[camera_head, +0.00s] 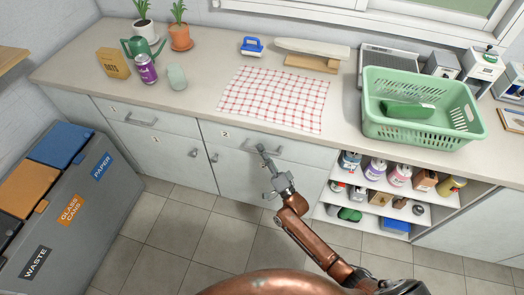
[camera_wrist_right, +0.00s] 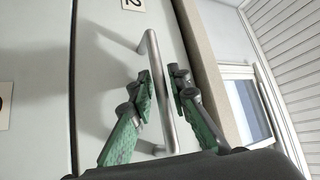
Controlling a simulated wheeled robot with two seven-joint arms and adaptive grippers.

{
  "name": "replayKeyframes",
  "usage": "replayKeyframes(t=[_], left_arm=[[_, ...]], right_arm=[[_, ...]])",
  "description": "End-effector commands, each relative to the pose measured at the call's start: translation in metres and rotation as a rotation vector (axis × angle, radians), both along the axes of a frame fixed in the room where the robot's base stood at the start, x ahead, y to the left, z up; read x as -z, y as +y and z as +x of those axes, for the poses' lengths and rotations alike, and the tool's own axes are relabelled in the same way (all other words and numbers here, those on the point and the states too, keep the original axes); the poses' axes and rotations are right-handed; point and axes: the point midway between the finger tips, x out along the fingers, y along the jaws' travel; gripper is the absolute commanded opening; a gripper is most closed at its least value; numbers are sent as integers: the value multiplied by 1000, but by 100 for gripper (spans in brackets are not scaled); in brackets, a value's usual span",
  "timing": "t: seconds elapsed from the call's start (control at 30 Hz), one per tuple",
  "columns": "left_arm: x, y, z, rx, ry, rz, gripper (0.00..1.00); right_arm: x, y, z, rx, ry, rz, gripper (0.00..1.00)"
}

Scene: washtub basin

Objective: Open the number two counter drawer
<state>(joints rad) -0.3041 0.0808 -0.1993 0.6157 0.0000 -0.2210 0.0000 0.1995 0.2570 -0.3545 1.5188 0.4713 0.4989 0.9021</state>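The number two counter drawer (camera_head: 222,141) is a pale grey front under the countertop, marked with a small "2" label at its left. It looks shut, flush with its neighbours. Its metal bar handle (camera_head: 275,150) is partly covered by my right gripper (camera_head: 262,150). In the right wrist view, the handle (camera_wrist_right: 161,95) runs between the two green-padded fingers of my right gripper (camera_wrist_right: 163,85). The fingers stand apart on both sides of the bar, and small gaps seem to show. My left gripper is not in view.
The number one drawer (camera_head: 150,117) is to the left, with cupboard doors below. Open shelves (camera_head: 380,187) with bottles stand to the right. Grey waste bins (camera_head: 70,210) stand at the far left. A green basket (camera_head: 420,112) sits on the counter. The tiled floor (camera_head: 190,225) in front is clear.

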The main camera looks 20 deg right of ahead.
Motion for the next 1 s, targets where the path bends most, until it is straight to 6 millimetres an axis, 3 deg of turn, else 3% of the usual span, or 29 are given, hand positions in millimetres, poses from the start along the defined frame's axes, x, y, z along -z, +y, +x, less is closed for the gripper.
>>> replayKeyframes(t=[0.23, 0.5, 1.0], left_arm=[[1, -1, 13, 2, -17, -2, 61], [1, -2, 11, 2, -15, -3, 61], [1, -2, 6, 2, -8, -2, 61]], right_arm=[[0, 0, 1, 0, 1, 0, 17], [0, 0, 1, 0, 1, 0, 0], [1, 0, 0, 0, 2, -1, 0]])
